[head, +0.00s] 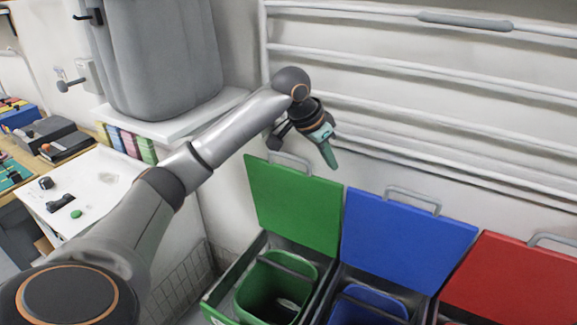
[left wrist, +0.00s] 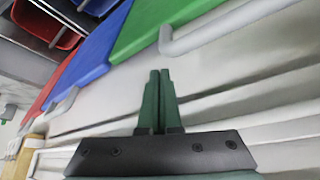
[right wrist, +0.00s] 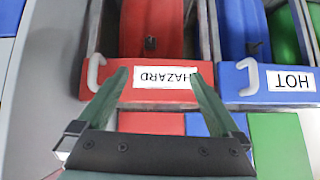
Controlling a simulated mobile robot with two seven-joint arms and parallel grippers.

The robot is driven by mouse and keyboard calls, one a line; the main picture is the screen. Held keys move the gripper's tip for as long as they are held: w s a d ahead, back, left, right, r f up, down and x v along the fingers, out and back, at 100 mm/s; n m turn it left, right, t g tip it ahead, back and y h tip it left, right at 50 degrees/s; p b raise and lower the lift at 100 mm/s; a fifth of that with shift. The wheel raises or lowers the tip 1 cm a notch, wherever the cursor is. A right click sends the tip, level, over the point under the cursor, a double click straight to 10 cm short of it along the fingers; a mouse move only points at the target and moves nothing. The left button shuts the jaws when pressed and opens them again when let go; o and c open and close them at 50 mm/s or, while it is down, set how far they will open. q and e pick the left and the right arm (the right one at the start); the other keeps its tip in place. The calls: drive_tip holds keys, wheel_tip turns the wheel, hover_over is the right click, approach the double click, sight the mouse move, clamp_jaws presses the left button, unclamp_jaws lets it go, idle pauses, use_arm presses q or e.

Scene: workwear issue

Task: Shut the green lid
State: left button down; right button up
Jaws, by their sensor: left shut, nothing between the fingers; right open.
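The green lid (head: 295,205) stands raised, tilted back toward the wall, with a grey handle (head: 290,158) on its top edge. Its green bin (head: 248,300) is open below it. My left gripper (head: 333,166) is shut and empty, above the lid's top right corner, close to the handle in the picture. In the left wrist view the left fingertips (left wrist: 159,72) are together, with the green lid (left wrist: 160,28) and its handle (left wrist: 215,28) just beyond. I see no contact. My right gripper (right wrist: 158,75) is open and empty above the red bin front labelled HAZARD (right wrist: 140,94).
A raised blue lid (head: 405,235) and red lid (head: 515,285) stand to the right of the green one. White rails (head: 420,70) run along the wall behind. A grey container (head: 160,55) sits on a white shelf at upper left. The blue front (right wrist: 232,80) is labelled HOT.

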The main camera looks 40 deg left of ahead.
use_arm(q)
drive_tip(key=shift+f+b, duration=0.55)
drive_tip(key=shift+f, duration=1.3)
drive_tip(key=shift+s, duration=0.15)
drive_tip(key=shift+s+d, duration=0.75)
drive_tip(key=shift+s, duration=2.3)
wheel_tip(320, 180, up, 10)
drive_tip(key=p, duration=0.2)
drive_tip(key=shift+f+p, duration=0.2)
drive_tip(key=shift+p, duration=0.15)
